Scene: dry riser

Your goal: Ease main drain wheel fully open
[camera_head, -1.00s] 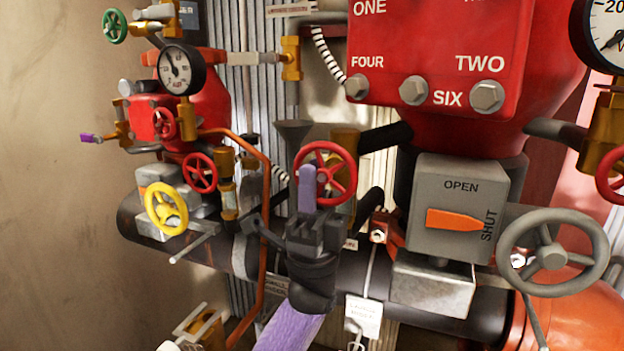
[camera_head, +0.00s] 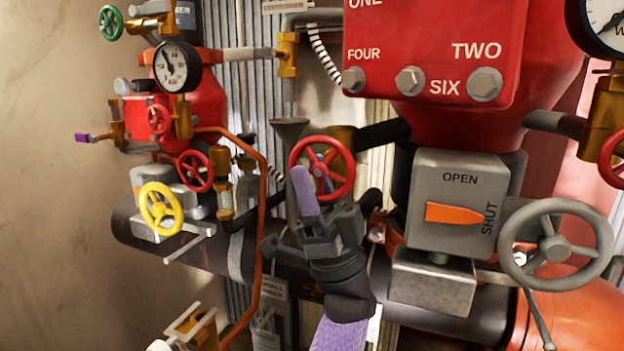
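A red handwheel (camera_head: 348,170) with spokes stands in the middle of the head view, in front of a brass valve body; I see no label on it, so I cannot tell for sure that it is the main drain wheel. My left gripper (camera_head: 310,166) reaches up to it from below. One purple finger is in front of the wheel's lower left, and a purple part shows between the spokes, seemingly behind the rim. The fingers look apart, around the rim; contact is not clear. My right gripper is not in view.
A grey handwheel (camera_head: 556,244) stands right of a grey box (camera_head: 460,205) whose orange pointer is towards SHUT. A yellow handwheel (camera_head: 161,208) and a smaller red one (camera_head: 195,170) are at left. An orange pipe (camera_head: 262,210) runs down left of my gripper.

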